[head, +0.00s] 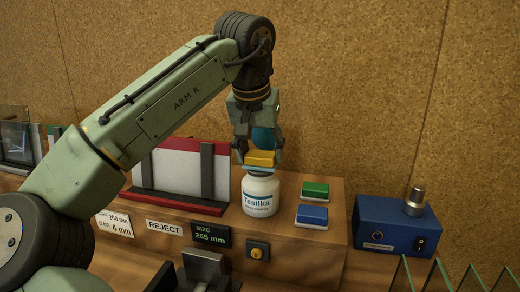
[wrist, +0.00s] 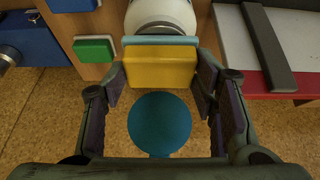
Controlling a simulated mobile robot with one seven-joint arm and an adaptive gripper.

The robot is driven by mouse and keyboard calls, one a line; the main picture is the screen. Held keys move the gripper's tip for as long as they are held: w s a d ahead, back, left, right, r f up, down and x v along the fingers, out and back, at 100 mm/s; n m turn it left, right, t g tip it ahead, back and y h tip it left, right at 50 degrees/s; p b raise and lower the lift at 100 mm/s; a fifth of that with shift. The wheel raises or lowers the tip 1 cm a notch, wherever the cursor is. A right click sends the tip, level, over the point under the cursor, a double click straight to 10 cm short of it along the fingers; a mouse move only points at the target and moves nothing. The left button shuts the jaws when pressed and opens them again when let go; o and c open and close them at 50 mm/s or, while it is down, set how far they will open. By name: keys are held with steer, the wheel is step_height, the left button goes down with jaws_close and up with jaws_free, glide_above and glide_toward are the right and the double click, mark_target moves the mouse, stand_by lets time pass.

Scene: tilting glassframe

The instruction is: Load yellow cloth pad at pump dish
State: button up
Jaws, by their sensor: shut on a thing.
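The yellow cloth pad (head: 261,158) is held between the fingers of my gripper (head: 258,150), directly over a white jar (head: 260,197) with blue lettering that stands on the wooden bench; this looks like the pump dish. The pad's yellow face (wrist: 160,68) and a pale blue edge strip show in the wrist view, with the gripper fingers (wrist: 160,85) on both sides. The jar's white top (wrist: 162,14) is partly hidden behind the pad. I cannot tell whether pad and dish touch. A round blue part (wrist: 160,123) sits between the fingers.
Green (head: 315,189) and blue (head: 312,215) pads lie to the right of the jar. A red-edged white panel with dark bars (head: 176,165) stands to the left. A blue box with a metal knob (head: 393,224) is further right.

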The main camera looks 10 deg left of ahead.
mark_target(260, 155)
stand_by(0.3)
step_height(260, 155, up, 2)
steer(key=shift+r+p, duration=0.25)
steer(key=shift+p, duration=1)
steer(key=shift+r, duration=2.25)
